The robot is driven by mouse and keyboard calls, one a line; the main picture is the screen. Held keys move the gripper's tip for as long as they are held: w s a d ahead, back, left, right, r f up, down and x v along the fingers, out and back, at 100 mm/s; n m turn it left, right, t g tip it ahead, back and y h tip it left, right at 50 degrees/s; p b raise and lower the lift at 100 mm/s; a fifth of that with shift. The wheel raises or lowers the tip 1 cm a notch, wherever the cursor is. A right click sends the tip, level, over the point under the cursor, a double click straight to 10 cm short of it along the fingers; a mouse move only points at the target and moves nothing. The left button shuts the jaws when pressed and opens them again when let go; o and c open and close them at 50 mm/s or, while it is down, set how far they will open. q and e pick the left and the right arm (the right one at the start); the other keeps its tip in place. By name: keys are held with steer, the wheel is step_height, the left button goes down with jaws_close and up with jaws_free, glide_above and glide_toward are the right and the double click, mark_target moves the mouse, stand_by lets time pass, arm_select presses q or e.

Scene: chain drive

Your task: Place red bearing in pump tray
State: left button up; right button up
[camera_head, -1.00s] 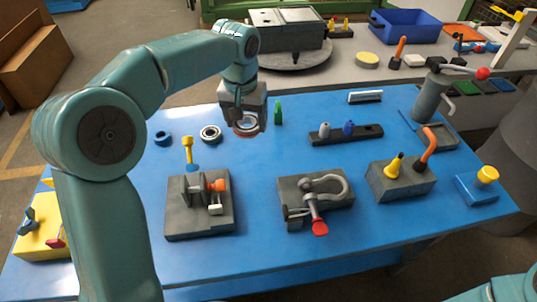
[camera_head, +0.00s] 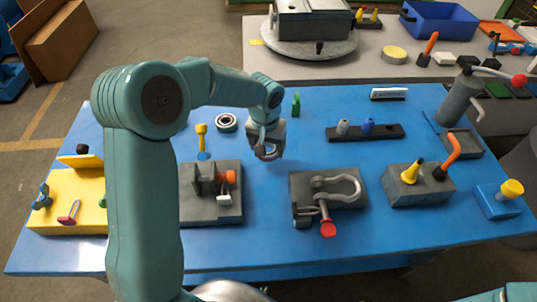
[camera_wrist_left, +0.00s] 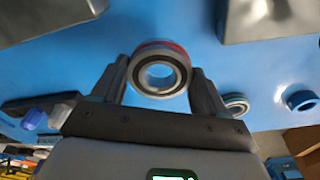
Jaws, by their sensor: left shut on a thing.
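My left gripper (camera_head: 267,147) is shut on the red bearing (camera_head: 268,155), a ring with a red band. It holds the bearing above the blue table, behind the clamp fixture. In the left wrist view the red bearing (camera_wrist_left: 160,46) sits between the two fingers of the gripper (camera_wrist_left: 160,72), its open bore facing the camera. The pump tray (camera_head: 463,143), a shallow grey tray, is at the right of the table next to the grey pump (camera_head: 459,102) and well apart from the gripper. My right gripper is out of view.
A silver bearing (camera_head: 226,123) lies left of the gripper.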

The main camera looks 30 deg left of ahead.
mark_target(268, 164)
arm_select(q)
steer(key=shift+w+f, duration=0.2)
steer(key=shift+f, duration=2.5)
steer(key=shift+f, duration=0.15)
steer(key=o, duration=1.4)
steer(key=shift+o, duration=0.2)
steer(key=r, duration=0.4)
steer(key=s+r, duration=0.1)
steer(key=r, duration=0.7)
steer(key=shift+s+d, duration=0.15)
steer(key=shift+s+r, duration=0.1)
steer(key=shift+r, duration=0.05)
